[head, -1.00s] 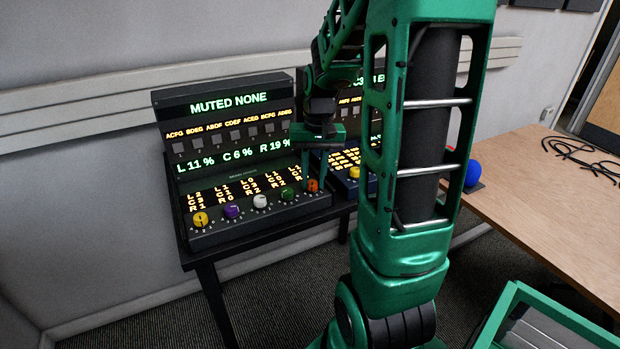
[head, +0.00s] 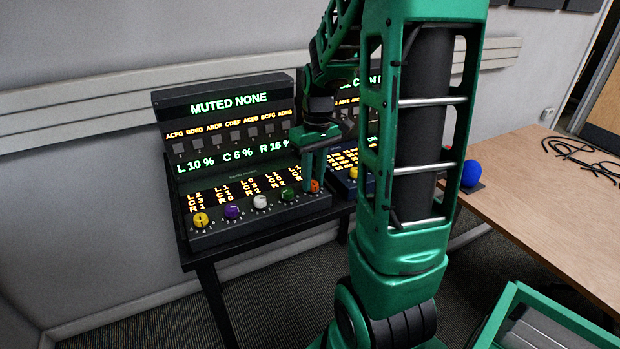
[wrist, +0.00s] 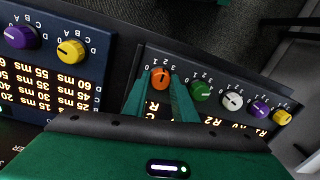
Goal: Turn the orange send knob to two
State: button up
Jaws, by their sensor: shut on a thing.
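The orange send knob (head: 314,186) is at the right end of the knob row on the left console (head: 270,226). It also shows in the wrist view (wrist: 160,78), with scale digits around it. My gripper (head: 316,176) reaches down onto it from above. In the wrist view, my two green fingers (wrist: 161,84) stand on either side of the knob, shut on it. The knob's pointer is too small to read with certainty. The console's screen (head: 229,104) reads MUTED NONE, with L 10 %, C 6 %, R 16 %.
Green (head: 288,193), white (head: 260,202), purple (head: 232,211) and yellow (head: 201,219) knobs share the row. A second console with a yellow knob (head: 354,173) stands close at right, partly hidden by my arm. A wooden table (head: 540,195) with black cable is further right.

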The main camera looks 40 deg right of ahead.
jog(key=shift+w+r, duration=0.1)
jog(key=shift+w, duration=0.1)
jog(key=o, duration=0.8)
jog(key=shift+o, duration=1.2)
jog(key=shift+s, duration=0.1)
jog(key=shift+s, duration=0.1)
